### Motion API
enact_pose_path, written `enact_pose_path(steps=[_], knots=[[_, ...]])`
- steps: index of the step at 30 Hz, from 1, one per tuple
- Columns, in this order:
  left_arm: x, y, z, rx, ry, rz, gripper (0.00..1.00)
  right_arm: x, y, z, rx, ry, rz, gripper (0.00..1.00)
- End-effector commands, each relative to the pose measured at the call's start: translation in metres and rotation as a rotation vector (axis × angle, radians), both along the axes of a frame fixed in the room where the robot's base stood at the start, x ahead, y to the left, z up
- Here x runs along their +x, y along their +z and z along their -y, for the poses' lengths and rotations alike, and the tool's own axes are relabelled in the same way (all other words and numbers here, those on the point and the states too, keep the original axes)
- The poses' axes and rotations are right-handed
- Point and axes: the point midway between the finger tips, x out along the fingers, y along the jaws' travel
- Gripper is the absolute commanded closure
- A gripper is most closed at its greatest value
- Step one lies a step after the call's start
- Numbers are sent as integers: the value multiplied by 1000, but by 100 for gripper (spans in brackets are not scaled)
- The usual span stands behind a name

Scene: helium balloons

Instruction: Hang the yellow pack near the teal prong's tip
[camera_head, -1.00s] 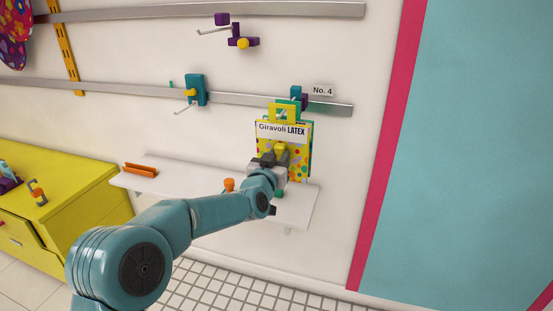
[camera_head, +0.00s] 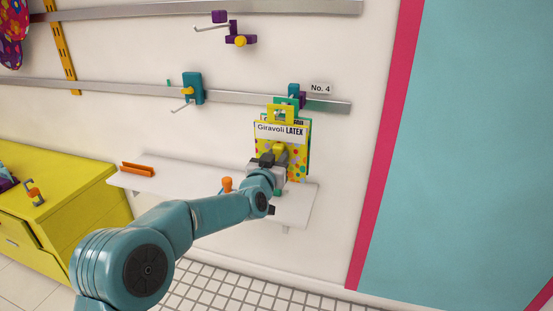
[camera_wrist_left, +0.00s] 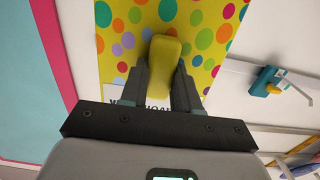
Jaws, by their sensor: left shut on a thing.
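The yellow pack (camera_head: 266,142) has coloured dots and a "Giravoli LATEX" header, with a yellow hanger loop (camera_head: 280,113) on top. My left gripper (camera_head: 274,157) is shut on the yellow grip block on its front; the wrist view shows that block (camera_wrist_left: 163,62) between the fingers. The pack is upright, in front of a green pack (camera_head: 309,148). A teal mount (camera_head: 294,90) is on the rail behind the loops; its prong is hidden, and I cannot tell whether the yellow loop is around it. Another teal mount (camera_head: 194,87) to the left has a bare prong (camera_head: 180,108).
A "No. 4" label (camera_head: 320,88) is beside the right mount. A purple mount (camera_head: 240,38) hangs above. A white shelf (camera_head: 180,176) below carries an orange holder (camera_head: 137,169) and an orange knob (camera_head: 227,184). A yellow cabinet (camera_head: 70,195) stands left.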

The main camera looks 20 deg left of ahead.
Motion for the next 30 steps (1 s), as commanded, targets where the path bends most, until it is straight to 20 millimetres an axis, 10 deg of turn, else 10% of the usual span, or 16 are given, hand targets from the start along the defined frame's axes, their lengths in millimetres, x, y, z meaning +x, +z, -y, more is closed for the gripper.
enact_pose_path(steps=[25,26,27,30], knots=[[0,-6,0,0,-1,-5,100,0,-6,0,0,0,0,57],[0,-6,0,0,-1,-5,63,0,-6,0,0,0,0,57],[0,-6,0,0,-1,-5,50,0,-6,0,0,0,0,57],[0,-5,0,0,-1,-4,40,0,-6,0,0,0,0,57]])
